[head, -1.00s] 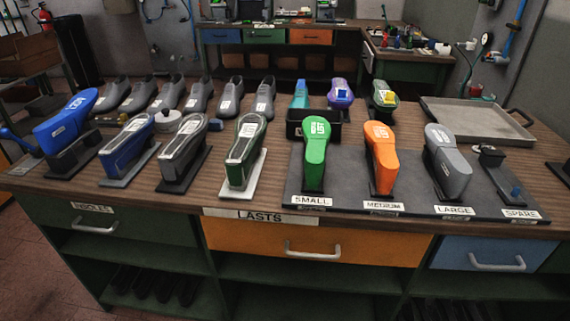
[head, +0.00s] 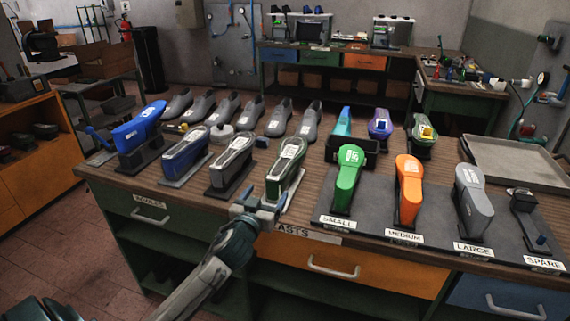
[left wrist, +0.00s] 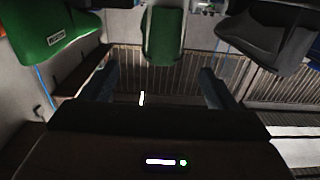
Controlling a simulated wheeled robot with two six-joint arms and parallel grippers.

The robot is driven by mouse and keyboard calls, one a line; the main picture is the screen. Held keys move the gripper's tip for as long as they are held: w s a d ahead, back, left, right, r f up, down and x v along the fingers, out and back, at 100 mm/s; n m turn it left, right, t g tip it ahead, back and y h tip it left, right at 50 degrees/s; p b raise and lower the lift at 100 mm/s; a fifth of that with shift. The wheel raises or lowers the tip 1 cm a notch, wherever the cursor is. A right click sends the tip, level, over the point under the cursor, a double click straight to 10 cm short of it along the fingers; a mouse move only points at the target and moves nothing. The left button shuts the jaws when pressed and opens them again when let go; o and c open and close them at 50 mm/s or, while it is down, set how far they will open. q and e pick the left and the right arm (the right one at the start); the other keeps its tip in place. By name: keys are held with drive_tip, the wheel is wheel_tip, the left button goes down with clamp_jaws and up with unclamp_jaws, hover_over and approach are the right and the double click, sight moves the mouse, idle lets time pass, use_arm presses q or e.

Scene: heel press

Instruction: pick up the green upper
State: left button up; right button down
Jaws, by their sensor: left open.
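A dark green upper (head: 284,168) with a pale top and a white label rests on a light stand at the table's front, just above the LASTS sign. In the left wrist view, a green shape (left wrist: 162,34), likely this upper, is at top centre, beyond the gap between the fingers. My left gripper (head: 258,207) is open and empty at the table's front edge, just in front of the upper's stand and below the upper. Its two fingers also show apart in the left wrist view (left wrist: 156,88). My right gripper is out of view.
A bright green last (head: 346,182) on the SMALL spot stands close at the right, with orange (head: 409,188) and grey (head: 473,200) lasts beyond. A grey upper (head: 232,160) stands at the left. Grey shoes (head: 276,117) and a tray (head: 516,164) are behind.

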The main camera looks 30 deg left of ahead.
sight(276, 174)
use_arm(q)
drive_tip(key=p+x, duration=0.1)
drive_tip(key=x, duration=0.4)
drive_tip(key=shift+w+r+p, duration=0.15)
drive_tip(key=shift+w+p, duration=0.15)
drive_tip(key=p+x, duration=0.1)
drive_tip(key=x, duration=0.1)
drive_tip(key=p+x, duration=0.1)
drive_tip(key=x, duration=0.1)
drive_tip(key=shift+a+r, duration=0.15)
drive_tip(key=shift+a, duration=0.1)
drive_tip(key=shift+w+a, duration=0.1)
drive_tip(key=shift+w, duration=0.45)
drive_tip(key=c, duration=1.2)
